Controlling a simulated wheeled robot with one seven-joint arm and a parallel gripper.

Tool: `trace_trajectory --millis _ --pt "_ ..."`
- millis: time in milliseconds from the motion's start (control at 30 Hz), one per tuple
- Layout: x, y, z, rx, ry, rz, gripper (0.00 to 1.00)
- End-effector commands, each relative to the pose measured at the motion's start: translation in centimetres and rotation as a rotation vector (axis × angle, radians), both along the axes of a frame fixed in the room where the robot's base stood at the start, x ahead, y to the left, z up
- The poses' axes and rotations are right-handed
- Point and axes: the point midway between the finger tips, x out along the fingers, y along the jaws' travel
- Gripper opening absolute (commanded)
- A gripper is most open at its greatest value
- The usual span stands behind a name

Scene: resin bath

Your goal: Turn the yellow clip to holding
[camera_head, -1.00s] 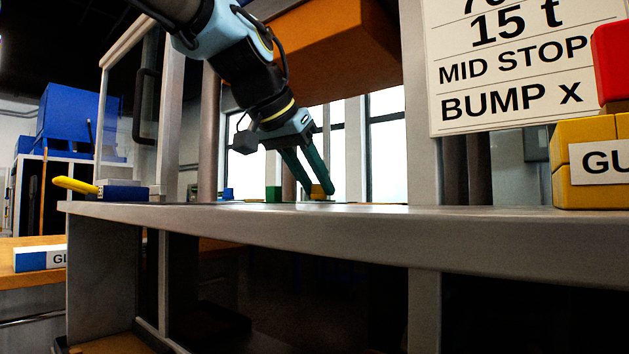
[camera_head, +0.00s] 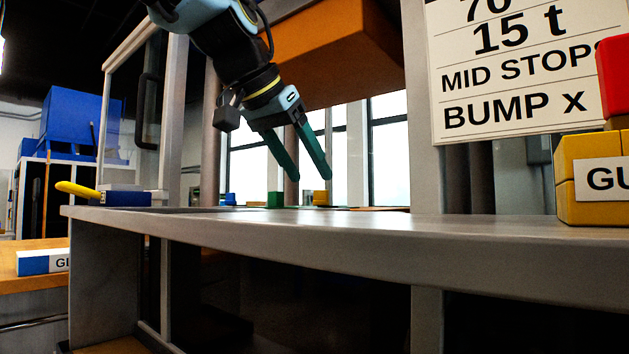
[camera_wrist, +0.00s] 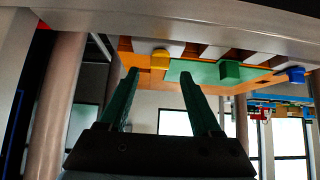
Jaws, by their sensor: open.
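A small yellow block (camera_head: 320,197), which looks like the yellow clip, stands at the far side of the grey table in the head view. In the wrist view, which looks upside down, the yellow clip (camera_wrist: 160,58) shows between the fingertips' directions, on an orange panel. My gripper (camera_head: 311,177) is open and empty, its two green fingers spread and pointing down just above the yellow clip, apart from it. The gripper also shows in the wrist view (camera_wrist: 160,72). The clip's exact turn and any position marks are too small to tell.
A green block (camera_head: 275,199) and a blue block (camera_head: 229,198) stand left of the yellow clip. An orange slab (camera_head: 335,55) hangs above, behind my arm. A yellow-handled tool (camera_head: 77,189) lies at the left edge. A yellow box (camera_head: 592,205) stands at the right. The grey tabletop (camera_head: 430,225) between is clear.

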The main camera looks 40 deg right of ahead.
Motion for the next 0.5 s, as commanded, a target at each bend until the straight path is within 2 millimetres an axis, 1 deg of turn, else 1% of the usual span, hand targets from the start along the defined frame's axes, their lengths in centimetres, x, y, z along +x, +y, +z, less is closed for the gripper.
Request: trace_trajectory --millis 33,200,333,500 --pt "-0.2 0.8 1.0 -0.003 -0.002 0.0 0.65" --pt "-0.8 2.8 3.0 -0.002 -0.002 -0.001 0.65" --pt "-1.1 3.8 3.9 -0.001 -0.001 -0.001 0.65" --pt "-1.2 4.2 4.3 0.001 0.001 -0.001 0.65"
